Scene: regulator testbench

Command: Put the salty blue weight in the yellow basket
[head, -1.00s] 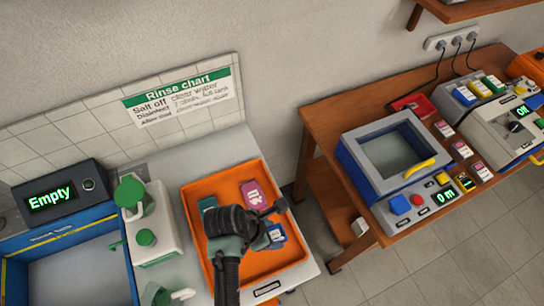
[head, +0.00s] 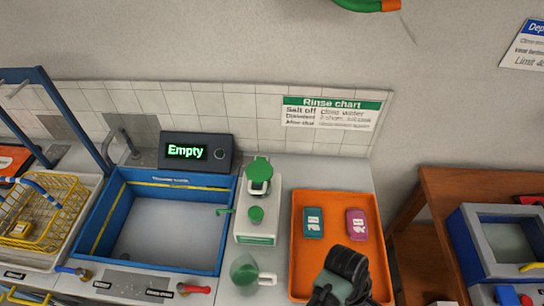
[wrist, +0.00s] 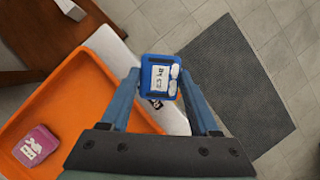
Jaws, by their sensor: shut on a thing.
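My gripper (wrist: 160,82) is shut on the blue weight (wrist: 149,76), held between its fingertips in the wrist view. The weight has a white label and white rounded patches along its right side. It is above the floor and beyond the orange tray's edge in that view. In the head view my dark arm end covers the tray's lower right, and the blue weight does not show. The yellow wire basket (head: 62,212) stands at the far left on a pale tray, with a small yellow item inside it.
The orange tray (head: 300,262) holds a teal weight (head: 313,222) and a pink weight (head: 357,224). A blue-rimmed sink (head: 160,268) with an "Empty" display (head: 186,152) lies between basket and tray. A rinse chart (head: 331,113) hangs behind.

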